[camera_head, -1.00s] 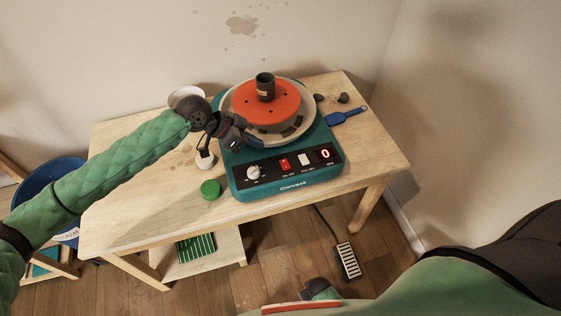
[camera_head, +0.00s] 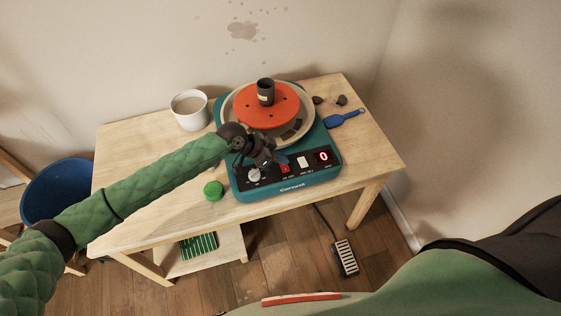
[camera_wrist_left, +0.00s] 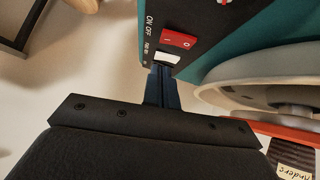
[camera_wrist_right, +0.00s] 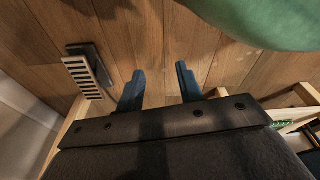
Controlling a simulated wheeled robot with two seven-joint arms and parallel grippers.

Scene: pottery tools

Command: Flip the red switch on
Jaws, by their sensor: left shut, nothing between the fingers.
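The red switch (camera_head: 285,169) is on the black front panel of the teal pottery wheel (camera_head: 290,185). In the head view my left gripper (camera_head: 282,162) is over the panel, just behind this switch and partly covering it. In the left wrist view the red switch (camera_wrist_left: 178,38) shows clearly, marked I and O, beside "ON OFF". There the closed, empty left fingers (camera_wrist_left: 163,76) point at the panel, with their tips close to the white switch (camera_wrist_left: 167,58). I cannot tell whether they touch anything. My right gripper (camera_wrist_right: 160,88) is open and empty above the floor.
A knob (camera_head: 254,175) and a red "0" display (camera_head: 323,156) flank the switches. A dark cup (camera_head: 265,92) stands on the orange disc. A pedal (camera_head: 345,257) lies on the floor.

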